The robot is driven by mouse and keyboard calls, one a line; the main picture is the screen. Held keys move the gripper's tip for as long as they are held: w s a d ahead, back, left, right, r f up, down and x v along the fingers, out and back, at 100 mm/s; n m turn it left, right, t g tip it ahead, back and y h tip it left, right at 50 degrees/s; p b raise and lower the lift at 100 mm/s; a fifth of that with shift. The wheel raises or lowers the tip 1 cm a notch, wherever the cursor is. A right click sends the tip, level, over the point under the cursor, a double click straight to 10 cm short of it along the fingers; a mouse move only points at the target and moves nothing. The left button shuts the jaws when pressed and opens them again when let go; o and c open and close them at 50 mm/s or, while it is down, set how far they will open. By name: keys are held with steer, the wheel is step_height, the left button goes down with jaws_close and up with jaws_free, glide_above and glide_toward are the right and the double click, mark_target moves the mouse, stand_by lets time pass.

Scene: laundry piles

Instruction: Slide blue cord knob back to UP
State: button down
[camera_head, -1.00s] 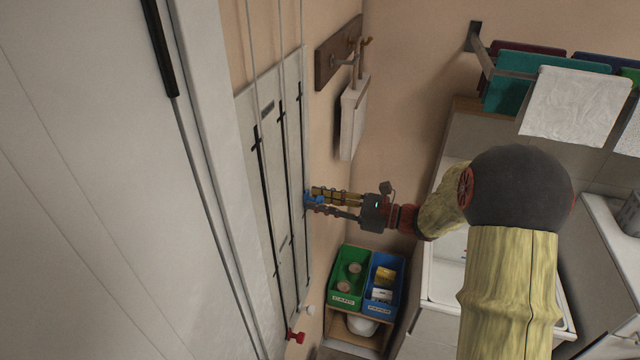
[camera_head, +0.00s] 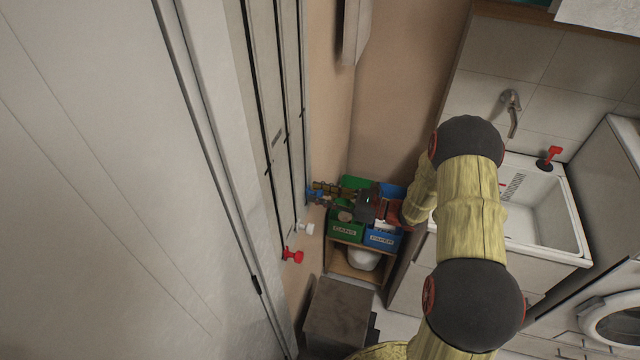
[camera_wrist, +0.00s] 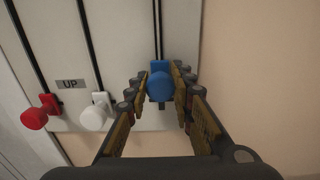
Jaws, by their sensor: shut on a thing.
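The blue cord knob (camera_wrist: 161,88) sits between my gripper's fingers in the wrist view, on the rightmost slot of the grey panel (camera_wrist: 128,60). My gripper (camera_head: 318,194) is shut on it; in the head view the blue knob (camera_head: 311,192) shows at the fingertips. In the wrist view, the white knob (camera_wrist: 96,116) and red knob (camera_wrist: 38,113) sit to the left, slightly lower in the picture than the blue one. The UP label (camera_wrist: 71,83) is between the red and white slots, just above their knobs. The blue slot's end beneath the knob is partly hidden.
A green CANS bin (camera_head: 346,228) and blue PAPER bin (camera_head: 381,238) stand on a low shelf behind my gripper. A sink (camera_head: 545,215) is at the right. A bare beige wall (camera_wrist: 250,80) lies right of the panel.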

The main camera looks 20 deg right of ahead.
mark_target(307, 201)
step_height(307, 201, down, 5)
steer(key=shift+b, duration=0.8)
steer(key=c, duration=1.5)
jaws_free()
steer(key=shift+r, duration=0.1)
steer(key=v, duration=1.2)
